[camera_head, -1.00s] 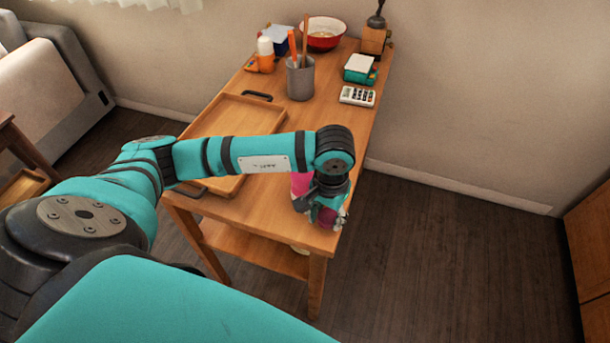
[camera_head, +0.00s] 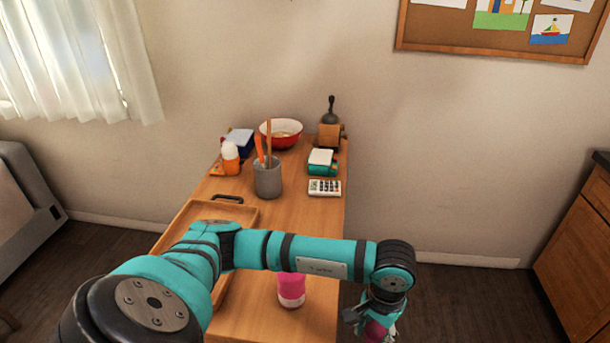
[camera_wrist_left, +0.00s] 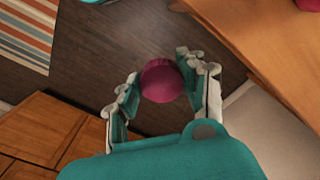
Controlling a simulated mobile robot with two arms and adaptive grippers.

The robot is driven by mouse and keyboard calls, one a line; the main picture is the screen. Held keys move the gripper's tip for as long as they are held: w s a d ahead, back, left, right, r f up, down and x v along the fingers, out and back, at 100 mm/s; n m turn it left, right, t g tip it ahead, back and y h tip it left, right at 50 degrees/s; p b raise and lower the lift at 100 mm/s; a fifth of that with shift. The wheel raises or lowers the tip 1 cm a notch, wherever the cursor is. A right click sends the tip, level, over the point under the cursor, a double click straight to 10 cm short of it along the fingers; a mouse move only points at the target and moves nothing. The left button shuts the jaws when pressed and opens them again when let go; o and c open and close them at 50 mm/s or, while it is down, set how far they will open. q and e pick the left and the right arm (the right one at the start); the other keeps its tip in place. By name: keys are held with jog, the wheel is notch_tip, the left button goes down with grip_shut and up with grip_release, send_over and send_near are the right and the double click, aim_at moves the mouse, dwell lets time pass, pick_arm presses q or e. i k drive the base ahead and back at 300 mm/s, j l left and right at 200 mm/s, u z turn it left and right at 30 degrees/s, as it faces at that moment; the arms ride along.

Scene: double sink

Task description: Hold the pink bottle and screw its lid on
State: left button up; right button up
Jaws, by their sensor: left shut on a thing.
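The pink bottle (camera_head: 291,289) stands upright on the table near its right side, partly behind my left forearm, which hides its top. A pink edge at the top right of the left wrist view (camera_wrist_left: 308,4) is probably the same bottle. My left gripper (camera_head: 378,323) is right of the bottle, past the table's right edge and over the floor. It is shut on a round, dark magenta lid (camera_wrist_left: 161,80). The lid also shows low in the head view (camera_head: 375,331). The lid and bottle are apart. My right gripper is not in view.
The wooden table (camera_head: 315,230) holds a tray (camera_head: 245,213), a grey utensil cup (camera_head: 268,181), a calculator (camera_head: 325,188), a red bowl (camera_head: 281,134) and a grinder (camera_head: 330,130). A wooden cabinet (camera_head: 580,245) stands at the right. Floor between table and cabinet is clear.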

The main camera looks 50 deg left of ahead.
aim_at(291, 287)
jog(key=k+j+z, duration=0.3)
jog(key=k+j, duration=0.4)
jog(key=k+j+z, duration=0.3)
jog(key=k+j, duration=0.25)
jog(key=k, duration=0.2)
jog(key=k+j, duration=0.3)
jog(key=k, duration=0.15)
